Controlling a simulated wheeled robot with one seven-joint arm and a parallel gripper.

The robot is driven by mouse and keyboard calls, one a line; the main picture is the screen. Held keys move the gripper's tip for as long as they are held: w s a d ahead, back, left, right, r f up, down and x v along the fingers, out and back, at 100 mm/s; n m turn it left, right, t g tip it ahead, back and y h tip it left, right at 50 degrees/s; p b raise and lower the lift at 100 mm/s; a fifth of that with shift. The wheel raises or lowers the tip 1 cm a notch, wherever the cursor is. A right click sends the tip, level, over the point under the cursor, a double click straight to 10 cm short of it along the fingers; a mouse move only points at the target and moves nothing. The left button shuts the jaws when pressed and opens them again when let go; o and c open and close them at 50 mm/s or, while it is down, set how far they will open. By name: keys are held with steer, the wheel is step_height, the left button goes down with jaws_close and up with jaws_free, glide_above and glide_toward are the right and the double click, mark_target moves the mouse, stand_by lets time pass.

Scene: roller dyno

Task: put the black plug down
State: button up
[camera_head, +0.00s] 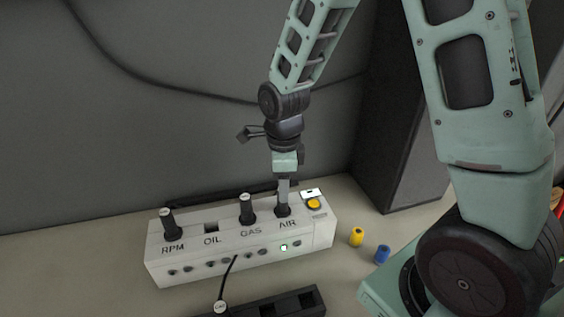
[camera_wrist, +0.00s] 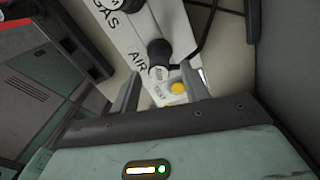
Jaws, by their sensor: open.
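A white box (camera_head: 240,255) has spots labelled RPM, OIL, GAS and AIR. A black plug (camera_head: 282,210) stands in the AIR spot; in the wrist view the same plug (camera_wrist: 158,52) has a light tag on its end. Other black plugs stand at RPM (camera_head: 172,226) and GAS (camera_head: 246,209). The OIL spot shows a dark square opening. My gripper (camera_head: 284,188) is just above the AIR plug, pointing down. In the wrist view my gripper (camera_wrist: 160,72) is open, with the plug between and slightly beyond its fingertips; whether either finger touches it I cannot tell.
A yellow button (camera_head: 313,203) is on the box beside AIR. A yellow cap (camera_head: 356,237) and a blue cap (camera_head: 382,254) stand to the right. A black tray (camera_head: 312,298) and a tagged cable (camera_head: 224,285) are in front. A grey wall rises behind.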

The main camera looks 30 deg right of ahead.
step_height(320, 180, up, 7)
steer(key=shift+b, duration=0.6)
steer(key=shift+a+r, duration=0.1)
steer(key=shift+r, duration=0.15)
steer(key=s+a+n, duration=0.7)
steer(key=s+n, duration=0.3)
steer(key=n, duration=0.6)
steer(key=s+a+n, duration=0.8)
steer(key=s+n, duration=0.2)
steer(key=n, duration=0.5)
steer(key=shift+s+a+n+y, duration=0.15)
steer(key=shift+s+n+y, duration=0.15)
steer(key=shift+n, duration=0.1)
steer(key=shift+w+r, duration=0.1)
